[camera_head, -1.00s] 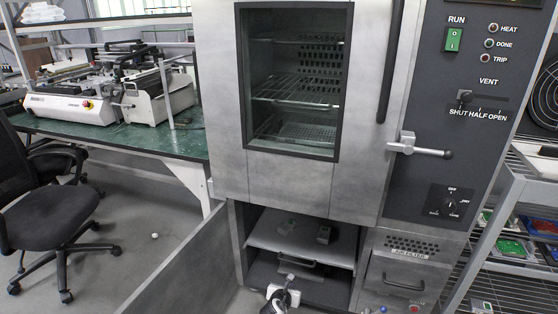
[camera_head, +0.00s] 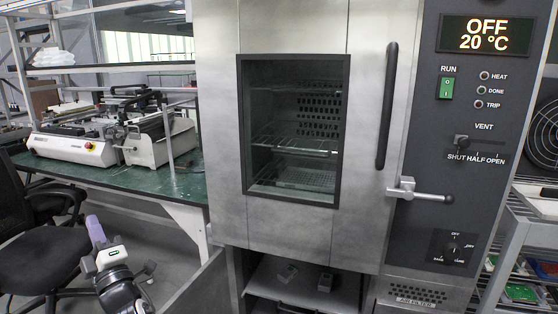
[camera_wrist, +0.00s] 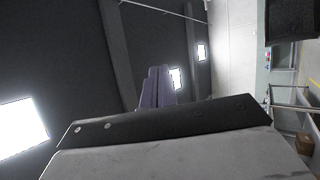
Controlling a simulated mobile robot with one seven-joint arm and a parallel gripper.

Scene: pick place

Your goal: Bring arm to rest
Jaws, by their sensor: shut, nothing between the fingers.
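My gripper (camera_head: 96,231) is at the lower left of the head view, in front of the black office chair and left of the oven. Its purple fingers point upward and are together with nothing between them. The wrist view shows the same purple fingers (camera_wrist: 157,88) side by side against a dark ceiling with bright lights. My grey and black wrist (camera_head: 118,280) shows below the fingers in the head view. The rest of my arm is cut off by the bottom edge.
A large steel oven (camera_head: 225,120) fills the middle, its window door closed. Its display (camera_head: 487,35) reads OFF, 20 °C. An open lower bay (camera_head: 310,292) holds small dark items. A green bench (camera_head: 75,172) with machines and a black chair (camera_head: 35,240) stand left; a shelf rack (camera_head: 510,240) stands right.

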